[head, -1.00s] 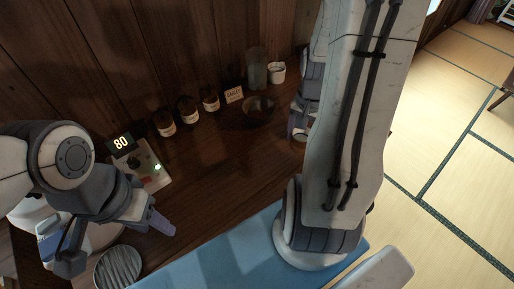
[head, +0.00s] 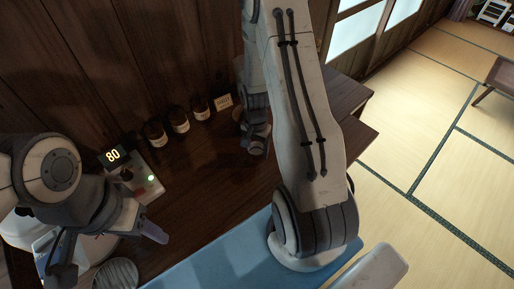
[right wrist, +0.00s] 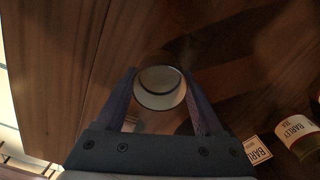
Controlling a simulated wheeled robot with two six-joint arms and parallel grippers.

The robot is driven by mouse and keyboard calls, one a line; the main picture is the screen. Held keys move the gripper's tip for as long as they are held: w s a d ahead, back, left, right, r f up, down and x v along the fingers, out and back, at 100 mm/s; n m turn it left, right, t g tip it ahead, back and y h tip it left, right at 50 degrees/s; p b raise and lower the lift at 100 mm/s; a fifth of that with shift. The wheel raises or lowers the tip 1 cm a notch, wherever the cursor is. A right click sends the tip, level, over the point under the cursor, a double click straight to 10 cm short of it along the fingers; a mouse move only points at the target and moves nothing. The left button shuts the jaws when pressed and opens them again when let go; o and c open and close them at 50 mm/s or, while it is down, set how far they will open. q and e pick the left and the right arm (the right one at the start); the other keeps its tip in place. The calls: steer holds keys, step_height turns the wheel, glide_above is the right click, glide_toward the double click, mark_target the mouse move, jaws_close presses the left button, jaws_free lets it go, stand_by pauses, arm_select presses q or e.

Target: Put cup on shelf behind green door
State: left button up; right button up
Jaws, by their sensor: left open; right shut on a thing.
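The cup (right wrist: 160,98) is a round, pale vessel seen from above in the right wrist view, between the fingers of my right gripper (right wrist: 160,80), which is shut on it. In the head view my right arm hides the cup and most of that gripper. My left gripper (head: 108,245) is open and empty at the lower left of the head view, above the counter beside a striped round dish. No green door or shelf shows in these views.
A dark wooden counter (head: 205,185) runs along the plank wall. Several dark labelled jars (head: 179,120) and a small sign (head: 223,102) stand at its back. A device reading 80 (head: 135,180) is at left. A blue mat (head: 225,262) lies in front.

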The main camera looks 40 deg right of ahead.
steer(key=shift+f, duration=0.2)
steer(key=o, duration=1.6)
